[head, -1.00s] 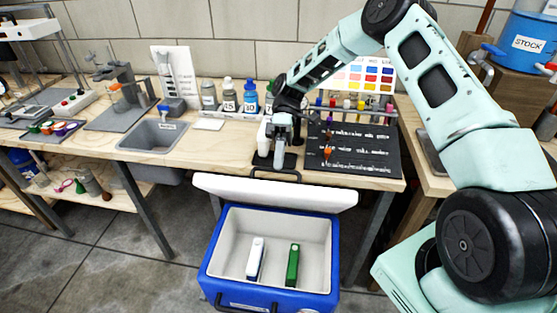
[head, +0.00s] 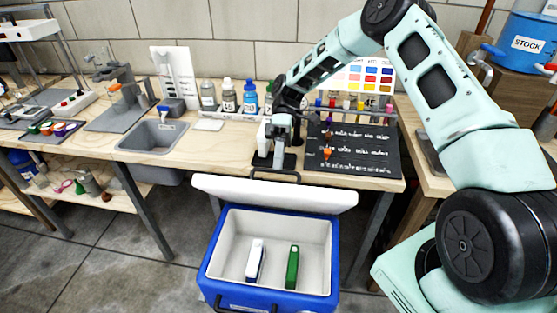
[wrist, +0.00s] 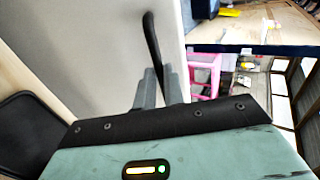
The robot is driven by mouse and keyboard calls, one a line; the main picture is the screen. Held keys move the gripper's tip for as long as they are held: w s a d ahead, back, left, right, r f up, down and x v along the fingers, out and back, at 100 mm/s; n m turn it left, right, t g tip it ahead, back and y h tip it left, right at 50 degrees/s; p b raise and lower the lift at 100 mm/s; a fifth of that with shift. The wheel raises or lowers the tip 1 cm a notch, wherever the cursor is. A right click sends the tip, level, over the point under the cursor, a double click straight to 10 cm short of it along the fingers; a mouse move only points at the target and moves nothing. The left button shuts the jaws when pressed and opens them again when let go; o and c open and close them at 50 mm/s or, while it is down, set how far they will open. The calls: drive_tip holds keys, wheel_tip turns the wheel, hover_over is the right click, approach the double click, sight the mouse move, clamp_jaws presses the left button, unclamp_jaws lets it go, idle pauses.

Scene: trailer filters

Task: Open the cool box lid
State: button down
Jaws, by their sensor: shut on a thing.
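The blue cool box (head: 214,262) stands on the floor in front of the bench. Its white lid (head: 270,192) is raised at the back, and the white inside of the box is open to view. A dark handle (head: 274,173) sticks up at the lid's upper edge. It also shows in the wrist view (wrist: 152,42), beside the pale lid (wrist: 95,50). My gripper (head: 279,152) is at the handle, shut on it; in the wrist view the fingers (wrist: 158,84) close around its lower end. A white-and-blue item (head: 255,260) and a green item (head: 292,266) lie in the box.
The wooden bench (head: 225,165) runs behind the lid. It holds a grey sink (head: 152,135), several bottles (head: 229,97) and a black board with white writing (head: 352,150). Grey floor (head: 130,265) is clear left of the box.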

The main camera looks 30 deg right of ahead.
drive_tip(key=shift+a+r, duration=0.15)
drive_tip(key=shift+r, duration=0.05)
drive_tip(key=c, duration=1.5)
unclamp_jaws()
drive_tip(key=shift+f, duration=0.1)
drive_tip(key=p+v, duration=0.5)
drive_tip(key=v, duration=1.2)
drive_tip(key=shift+a+r+p, duration=0.1)
drive_tip(key=shift+r+p, duration=0.2)
drive_tip(key=shift+p, duration=0.05)
drive_tip(key=shift+w+p, duration=0.1)
drive_tip(key=shift+p, duration=0.6)
drive_tip(key=shift+f, duration=0.15)
